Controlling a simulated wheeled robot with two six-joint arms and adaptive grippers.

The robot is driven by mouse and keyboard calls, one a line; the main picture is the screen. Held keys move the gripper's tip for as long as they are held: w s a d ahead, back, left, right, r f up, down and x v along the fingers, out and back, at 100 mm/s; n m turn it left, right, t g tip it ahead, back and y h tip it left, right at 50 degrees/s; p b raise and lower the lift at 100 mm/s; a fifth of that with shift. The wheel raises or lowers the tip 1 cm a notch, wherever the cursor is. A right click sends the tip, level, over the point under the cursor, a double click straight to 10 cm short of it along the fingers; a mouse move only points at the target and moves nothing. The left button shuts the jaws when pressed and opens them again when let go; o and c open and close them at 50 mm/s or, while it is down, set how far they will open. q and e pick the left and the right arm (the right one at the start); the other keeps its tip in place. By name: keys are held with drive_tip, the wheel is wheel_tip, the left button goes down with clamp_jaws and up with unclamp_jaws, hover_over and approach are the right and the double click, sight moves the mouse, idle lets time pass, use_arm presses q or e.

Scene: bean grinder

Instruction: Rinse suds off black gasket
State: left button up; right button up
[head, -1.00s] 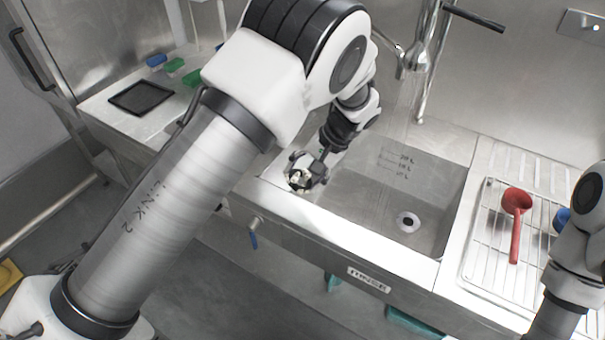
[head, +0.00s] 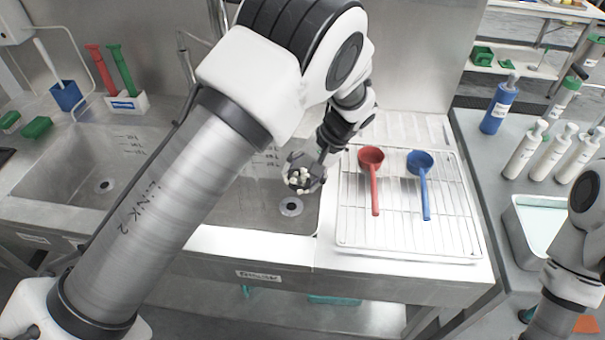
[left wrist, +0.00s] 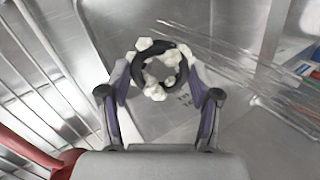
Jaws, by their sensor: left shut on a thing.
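The black gasket (left wrist: 183,52), a dark ring, is held between the fingers of my left gripper (left wrist: 158,78). Clumps of white suds (left wrist: 145,44) cling around it and show in its opening. In the head view my left gripper (head: 304,180) is shut on the gasket above the right end of the sink (head: 262,222), close to the drying rack. There the white clumps show, but the ring is hard to make out. Thin clear streaks (left wrist: 240,55), like running water, pass beyond and to the right of the gasket in the left wrist view. My right gripper is out of view.
A wire drying rack (head: 447,238) right of the sink holds a red ladle (head: 371,165) and a blue ladle (head: 421,168). A drain (head: 291,206) lies below my gripper. Another sink (head: 60,172) is at left. Bottles (head: 499,105) stand at the right.

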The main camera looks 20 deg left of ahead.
sight(290, 181)
use_arm(q)
drive_tip(key=shift+w+a+f+n, duration=0.2)
drive_tip(key=shift+w+n, duration=0.15)
drive_tip(key=shift+n, duration=0.15)
drive_tip(key=shift+s+a+f+n+h, duration=0.15)
drive_tip(key=shift+s+a+f+n, duration=0.3)
drive_tip(key=shift+a, duration=0.2)
drive_tip(key=shift+s+a+f+n+h, duration=0.15)
drive_tip(key=shift+s+a+f+n, duration=0.15)
drive_tip(key=shift+a+f+n, duration=0.25)
drive_tip(key=s+a+r+n+t+p, duration=0.25)
drive_tip(key=s+a+r+p, duration=0.45)
drive_tip(key=s+r, duration=0.5)
drive_tip(key=w+a+f, duration=0.1)
drive_tip(key=w+a, duration=0.1)
drive_tip(key=w, duration=0.5)
drive_tip(key=w+a+f+y+p, duration=0.1)
drive_tip(key=w+a+f, duration=0.1)
drive_tip(key=w, duration=0.4)
drive_tip(key=shift+w+a+n, duration=0.4)
drive_tip(key=shift+a+n, duration=0.05)
drive_tip(key=shift+d, duration=0.1)
